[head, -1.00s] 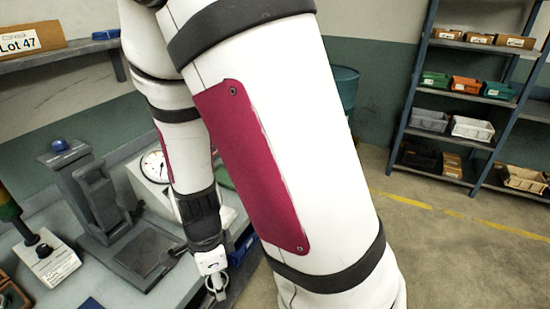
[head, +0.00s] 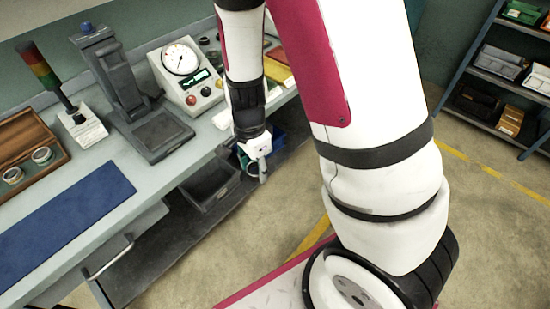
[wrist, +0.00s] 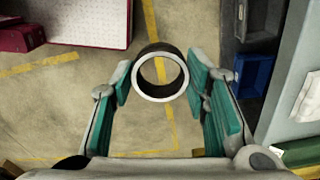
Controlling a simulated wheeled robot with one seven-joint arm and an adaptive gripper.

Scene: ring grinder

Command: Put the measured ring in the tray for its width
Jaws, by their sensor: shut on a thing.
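My gripper (wrist: 160,92) is shut on a metal ring (wrist: 160,98), with one teal-padded finger on each side and the ring's hole facing the wrist camera. In the head view my gripper (head: 257,163) hangs just off the bench's front edge, by the trays; the ring is too small to make out clearly there. A dark grey tray (head: 208,188) sits below the bench edge, left of my gripper. A blue tray (wrist: 252,76) shows right of the ring in the wrist view, with a dark tray (wrist: 262,18) beyond it. Tray labels cannot be read.
The bench (head: 130,190) carries a dial gauge box (head: 185,70), a dark stand (head: 140,105), a signal lamp (head: 75,115), a blue mat (head: 62,220) and a wooden case (head: 30,145) with rings. Shelves (head: 500,75) stand at right. The floor under my gripper is clear.

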